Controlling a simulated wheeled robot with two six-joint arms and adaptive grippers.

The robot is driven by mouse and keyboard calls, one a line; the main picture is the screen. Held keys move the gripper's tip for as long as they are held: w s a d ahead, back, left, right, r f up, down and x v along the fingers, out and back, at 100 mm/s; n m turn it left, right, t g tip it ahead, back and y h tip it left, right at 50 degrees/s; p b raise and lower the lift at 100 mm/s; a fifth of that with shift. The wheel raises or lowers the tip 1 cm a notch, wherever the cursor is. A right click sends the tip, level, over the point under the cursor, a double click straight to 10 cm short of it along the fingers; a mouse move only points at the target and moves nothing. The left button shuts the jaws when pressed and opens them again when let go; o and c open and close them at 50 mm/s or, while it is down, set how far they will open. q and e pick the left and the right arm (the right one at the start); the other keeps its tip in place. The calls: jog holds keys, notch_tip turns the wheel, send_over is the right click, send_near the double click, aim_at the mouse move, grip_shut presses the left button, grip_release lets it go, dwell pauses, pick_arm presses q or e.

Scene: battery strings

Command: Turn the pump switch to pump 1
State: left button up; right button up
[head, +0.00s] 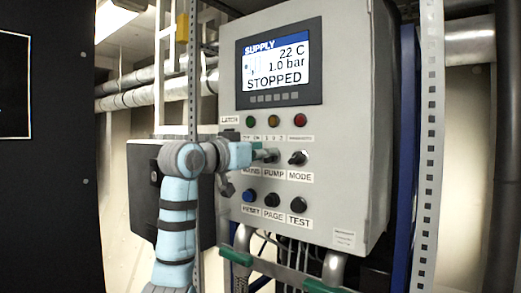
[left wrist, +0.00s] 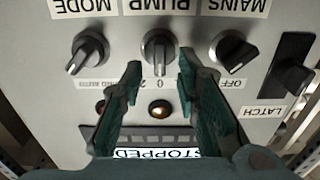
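The 2 mark shows to the left of the 0; the 1 mark is not visible, and a finger covers that side. My left gripper (left wrist: 160,66) is open, with one fingertip on each side of the knob; I cannot tell if either touches it. In the head view my left gripper (head: 264,155) is at the pump switch and partly hides it. My right gripper is not in view.
The MODE knob (left wrist: 89,49) and MAINS knob (left wrist: 233,50) flank the switch closely. The LATCH switch (left wrist: 288,76) lies farther right. The grey cabinet's display (head: 279,63) reads STOPPED. Lamps sit above and buttons below. A perforated upright (head: 428,150) stands at right.

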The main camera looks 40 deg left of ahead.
pick_arm(q)
jog(key=shift+w+f, duration=0.1)
jog(key=shift+w, duration=0.05)
grip_shut()
jog(key=shift+n, duration=0.4)
jog(key=n, duration=0.2)
jog(key=n+b, duration=0.1)
jog(key=n, duration=0.2)
jog(key=n+b, duration=0.1)
jog(key=n, duration=0.2)
jog(key=shift+a+f, duration=0.15)
jog(key=shift+a, duration=0.25)
grip_release()
